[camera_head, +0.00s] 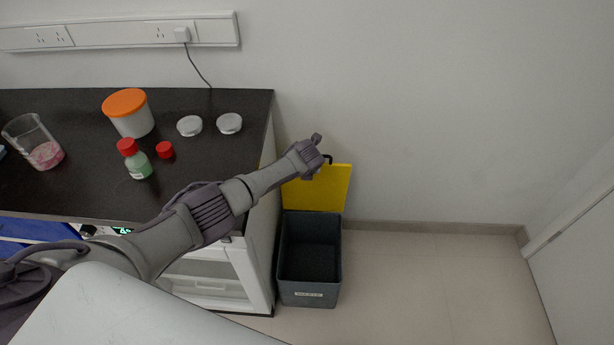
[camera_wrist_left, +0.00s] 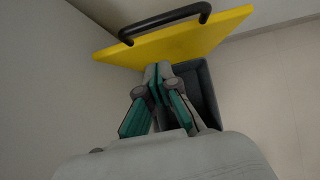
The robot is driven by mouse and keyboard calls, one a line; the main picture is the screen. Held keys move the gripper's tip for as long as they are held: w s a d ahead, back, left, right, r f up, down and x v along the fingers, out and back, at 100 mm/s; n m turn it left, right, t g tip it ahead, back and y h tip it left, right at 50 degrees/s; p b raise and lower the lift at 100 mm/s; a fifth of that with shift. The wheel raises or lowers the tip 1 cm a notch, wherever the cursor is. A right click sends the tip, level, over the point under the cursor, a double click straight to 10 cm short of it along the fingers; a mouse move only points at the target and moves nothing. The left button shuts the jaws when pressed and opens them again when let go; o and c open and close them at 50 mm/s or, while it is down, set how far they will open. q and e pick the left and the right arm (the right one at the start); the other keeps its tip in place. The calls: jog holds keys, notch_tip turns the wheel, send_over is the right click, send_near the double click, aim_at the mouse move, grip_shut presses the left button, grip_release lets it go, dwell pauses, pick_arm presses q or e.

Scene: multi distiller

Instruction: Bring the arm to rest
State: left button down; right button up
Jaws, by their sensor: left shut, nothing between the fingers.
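My left arm (camera_head: 205,212) reaches from the lower left across the front of the counter, towards the bin's raised lid. Its wrist end (camera_head: 305,157) is in front of the lid, and its fingers cannot be made out in the head view. In the left wrist view my left gripper (camera_wrist_left: 158,72) is shut and empty, its green-padded fingers together. They point towards the bin and overlap the lower edge of the yellow lid (camera_wrist_left: 180,40) in the picture; I cannot tell if they touch. My right gripper is not in view.
The dark grey bin (camera_head: 310,296) stands open on the floor beside the cabinet, its yellow lid (camera_head: 330,190) up near the wall. Floor at right is clear.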

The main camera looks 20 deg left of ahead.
pick_arm(q)
notch_tip(320, 180, up, 7)
jog(key=w, duration=0.1)
jog(key=s+d+f+n+g+h, duration=0.1)
jog(key=s+d+f+n+h, duration=0.15)
jog(key=s+d+n, duration=0.5)
jog(key=s+d+f+n+g+h, duration=0.1)
jog(key=s+d+f+n, duration=0.25)
jog(key=s, duration=0.75)
jog(key=s+a+r+n, duration=0.3)
jog(key=s+n, duration=0.3)
jog(key=s, duration=0.2)
jog(key=s+a+r+n+g+y, duration=0.1)
jog(key=s+a+r+n, duration=0.2)
jog(key=s+n, duration=0.5)
jog(key=s+a+r+n, duration=0.3)
jog(key=s+n, duration=0.2)
jog(key=s, duration=0.4)
notch_tip(320, 180, down, 24)
jog(key=s+g, duration=0.1)
jog(key=s+a+f+g, duration=0.1)
jog(key=s+a+f, duration=0.1)
jog(key=s+f, duration=1.5)
jog(key=shift+s+a+f+g, duration=0.25)
jog(key=shift+a+f+g, duration=0.15)
jog(key=shift+f, duration=0.2)
